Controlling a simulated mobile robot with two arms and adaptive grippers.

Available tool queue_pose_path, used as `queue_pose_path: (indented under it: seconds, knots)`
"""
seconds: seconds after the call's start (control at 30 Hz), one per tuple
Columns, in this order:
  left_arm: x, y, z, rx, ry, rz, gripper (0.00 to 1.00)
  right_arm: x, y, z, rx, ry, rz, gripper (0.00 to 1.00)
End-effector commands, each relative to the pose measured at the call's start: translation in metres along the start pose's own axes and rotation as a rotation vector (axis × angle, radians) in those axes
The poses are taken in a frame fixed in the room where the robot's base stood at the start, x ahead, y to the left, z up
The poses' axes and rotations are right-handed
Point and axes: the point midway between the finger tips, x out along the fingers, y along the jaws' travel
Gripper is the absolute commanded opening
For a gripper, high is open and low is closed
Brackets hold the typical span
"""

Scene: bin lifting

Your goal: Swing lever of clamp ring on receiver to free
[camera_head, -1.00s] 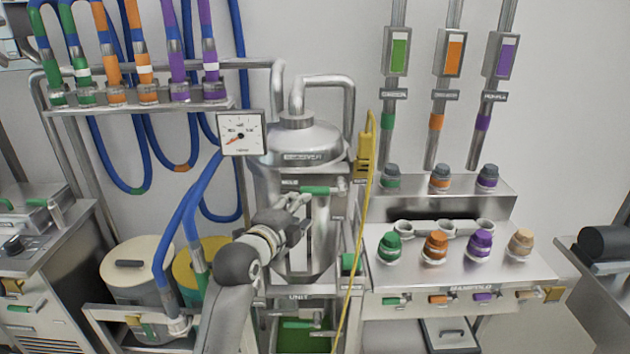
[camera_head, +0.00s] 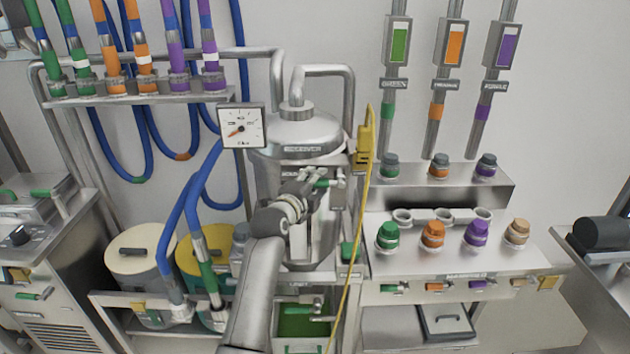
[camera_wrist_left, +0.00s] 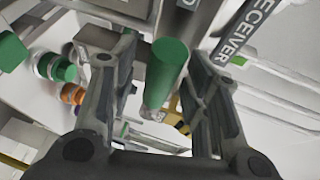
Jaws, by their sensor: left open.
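The receiver (camera_head: 302,132) is a domed steel vessel in the middle of the head view. In the left wrist view, the green handle (camera_wrist_left: 166,70) lies between the spread fingers of my left gripper (camera_wrist_left: 152,50), with visible gaps to the fingers. The clamp ring cannot be clearly told apart from the vessel rim. My right gripper is not in view.
A pressure gauge (camera_head: 241,126) stands left of the vessel. A yellow cable (camera_head: 362,220) hangs just to its right. The manifold bench (camera_head: 480,285) with coloured caps is further right. Blue hoses (camera_head: 185,205) and lidded drums (camera_head: 140,250) are on the left.

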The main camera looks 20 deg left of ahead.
Motion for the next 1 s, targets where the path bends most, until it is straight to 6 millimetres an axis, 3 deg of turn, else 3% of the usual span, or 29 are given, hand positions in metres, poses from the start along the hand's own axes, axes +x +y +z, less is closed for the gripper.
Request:
queue_pose_path:
  seconds: [0.43,0.77,1.0]
  knots:
    - [0.0065,0.0002,0.0002,0.000,-0.001,0.000,0.43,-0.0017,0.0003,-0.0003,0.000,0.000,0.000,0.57]
    - [0.0064,0.0003,0.0002,0.000,-0.001,0.000,0.01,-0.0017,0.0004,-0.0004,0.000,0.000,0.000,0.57]
    - [0.0064,0.0008,0.0004,0.000,-0.001,0.001,0.00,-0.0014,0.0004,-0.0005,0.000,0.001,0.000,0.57]
